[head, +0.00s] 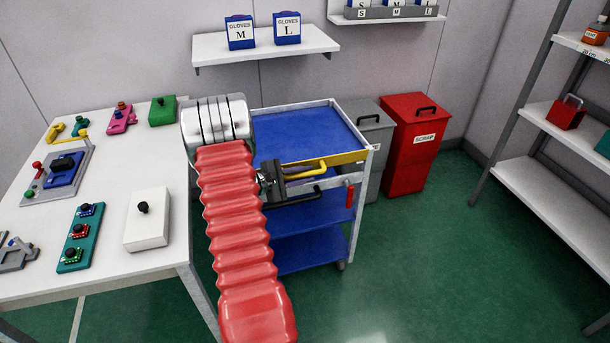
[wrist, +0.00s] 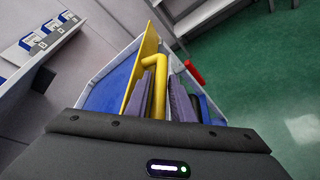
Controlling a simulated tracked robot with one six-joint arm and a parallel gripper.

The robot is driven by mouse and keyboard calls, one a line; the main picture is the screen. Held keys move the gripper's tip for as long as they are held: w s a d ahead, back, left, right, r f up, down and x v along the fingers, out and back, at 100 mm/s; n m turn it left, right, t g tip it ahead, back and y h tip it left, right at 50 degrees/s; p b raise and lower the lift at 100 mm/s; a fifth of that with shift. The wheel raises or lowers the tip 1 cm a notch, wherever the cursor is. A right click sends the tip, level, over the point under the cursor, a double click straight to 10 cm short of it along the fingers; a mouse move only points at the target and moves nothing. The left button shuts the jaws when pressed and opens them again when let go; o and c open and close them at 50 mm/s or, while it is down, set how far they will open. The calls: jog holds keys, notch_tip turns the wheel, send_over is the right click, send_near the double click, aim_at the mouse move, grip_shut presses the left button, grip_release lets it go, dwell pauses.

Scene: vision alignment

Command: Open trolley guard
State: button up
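The trolley (head: 349,215) has blue shelves and stands right of the white table. Its guard (head: 345,158) is a yellow panel along the near edge of the top shelf. A bent yellow handle (head: 314,170) sticks out from it. My gripper (head: 303,178) is at this handle. In the wrist view the handle (wrist: 160,75) runs between my two purple-grey fingers (wrist: 162,98), with the guard panel (wrist: 142,72) just to the left. The fingers are close on both sides of the handle. I cannot tell whether they press on it. The handle's inner end is hidden behind my gripper body.
The white table (head: 110,275) with several devices is at the left. A grey bin (head: 376,140) and a red scrap bin (head: 412,150) stand behind the trolley. Shelving (head: 550,190) is at the right. The green floor (head: 450,260) right of the trolley is clear.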

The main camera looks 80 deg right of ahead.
jog(key=shift+c, duration=0.4)
grip_shut()
jog(key=shift+a+f, duration=0.15)
jog(key=shift+f, duration=0.05)
jog(key=f+m+h, duration=0.1)
jog(key=m, duration=0.1)
jog(key=f+m+h, duration=0.1)
jog(key=m, duration=0.2)
jog(key=a+f+m+h, duration=0.1)
jog(key=m, duration=0.1)
jog(key=shift+s+f+m+g+h, duration=0.25)
jog(key=shift+s+m+g+h, duration=0.05)
jog(key=shift+s+m+g, duration=0.1)
dwell(0.4)
jog(key=shift+o, duration=0.4)
grip_release()
jog(key=shift+w+a, duration=0.1)
jog(key=shift+w, duration=0.05)
